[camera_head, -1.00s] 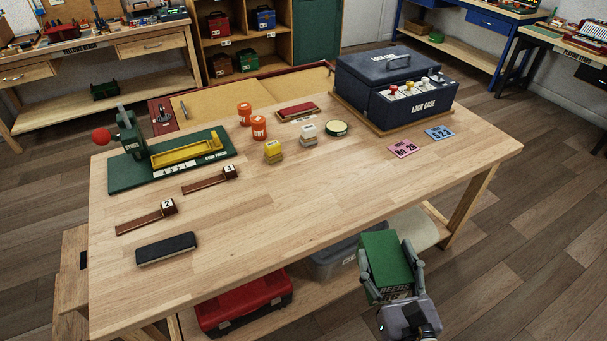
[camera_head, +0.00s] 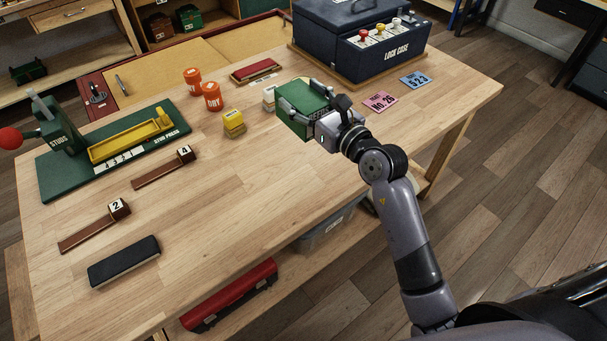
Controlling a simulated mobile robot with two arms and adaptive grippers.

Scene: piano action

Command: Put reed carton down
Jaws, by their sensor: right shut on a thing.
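The green reed carton (camera_head: 300,112) is held at the right part of the wooden table (camera_head: 235,200), towards the lock case. My right gripper (camera_head: 312,112) is shut on the carton, with its fingers along the carton's sides. I cannot tell whether the carton's underside touches the tabletop or is a little above it. The carton and gripper partly hide the white-topped block (camera_head: 269,96) behind them. My left gripper is not in view.
The dark blue lock case (camera_head: 360,40) stands behind and right of the carton. Pink (camera_head: 380,101) and blue (camera_head: 414,80) tickets lie to the right. The table's middle front is clear.

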